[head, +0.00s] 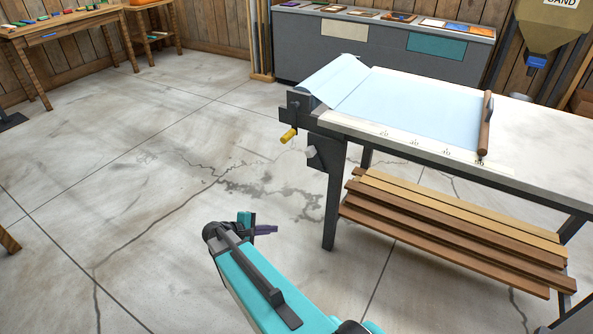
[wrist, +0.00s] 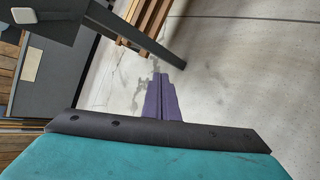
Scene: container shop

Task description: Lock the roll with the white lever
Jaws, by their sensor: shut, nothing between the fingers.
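The white lever (head: 311,153) is a small pale knob on a dark plate at the table's near left corner, below the yellow crank handle (head: 289,135). In the wrist view, a white knob on a dark plate (wrist: 23,16) shows at the top left. A light blue sheet (head: 420,105) lies on the table and rises at its left end; the roll itself is not clearly visible there. My gripper (head: 266,230), with purple fingers, is shut and empty, below and left of the lever and apart from it. The fingers also show in the wrist view (wrist: 160,98).
The work table (head: 540,140) has a dark leg (head: 333,200) and stacked planks (head: 455,230) beneath. A wooden bar (head: 486,125) lies across the sheet's right end. A grey cabinet (head: 300,50) stands behind. The floor left of the table is clear.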

